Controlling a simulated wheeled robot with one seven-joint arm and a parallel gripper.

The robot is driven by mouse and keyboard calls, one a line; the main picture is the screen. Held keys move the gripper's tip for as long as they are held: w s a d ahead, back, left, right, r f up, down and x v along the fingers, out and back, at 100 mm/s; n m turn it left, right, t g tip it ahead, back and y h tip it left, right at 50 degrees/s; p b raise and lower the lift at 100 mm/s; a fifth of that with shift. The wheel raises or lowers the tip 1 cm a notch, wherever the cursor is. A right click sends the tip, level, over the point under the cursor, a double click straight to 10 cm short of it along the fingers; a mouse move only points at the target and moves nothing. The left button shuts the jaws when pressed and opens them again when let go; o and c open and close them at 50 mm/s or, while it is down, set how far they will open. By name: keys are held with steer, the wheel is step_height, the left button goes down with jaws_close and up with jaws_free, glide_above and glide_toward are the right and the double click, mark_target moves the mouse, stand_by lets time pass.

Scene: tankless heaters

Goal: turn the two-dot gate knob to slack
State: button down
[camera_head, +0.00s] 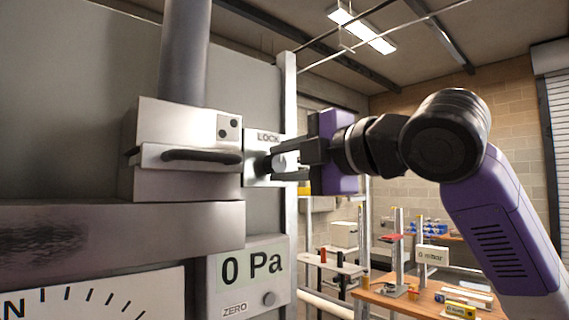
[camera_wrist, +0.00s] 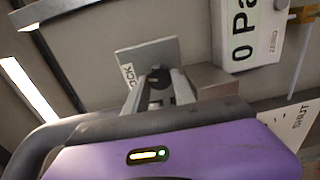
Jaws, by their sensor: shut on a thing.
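The two-dot gate block (camera_head: 228,127) is a pale metal housing with two black dots at its right end. To its right is a light plate (camera_head: 255,175) marked LOCK, with the dark gate knob (camera_head: 265,163) standing out from it. The plate (camera_wrist: 145,57) and knob (camera_wrist: 158,76) also show in the wrist view. My gripper (camera_head: 277,165) reaches in from the right, shut on the knob, with one finger on each side in the wrist view (camera_wrist: 157,90). I see no slack mark; the fingers hide part of the plate.
A dark bar handle (camera_head: 200,156) is on the gate block, below a grey vertical pipe (camera_head: 185,50). A 0 Pa display (camera_head: 250,270) with a ZERO button is below. A white post (camera_head: 289,120) stands close behind my gripper. A cluttered workbench (camera_head: 425,305) is at right.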

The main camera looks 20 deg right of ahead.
steer(key=shift+n, duration=0.5)
steer(key=c, duration=1)
jaws_free()
steer(key=shift+c, duration=0.2)
steer(key=shift+s, duration=0.1)
steer(key=b+v, duration=0.2)
steer(key=v, duration=0.5)
steer(key=shift+s, duration=0.3)
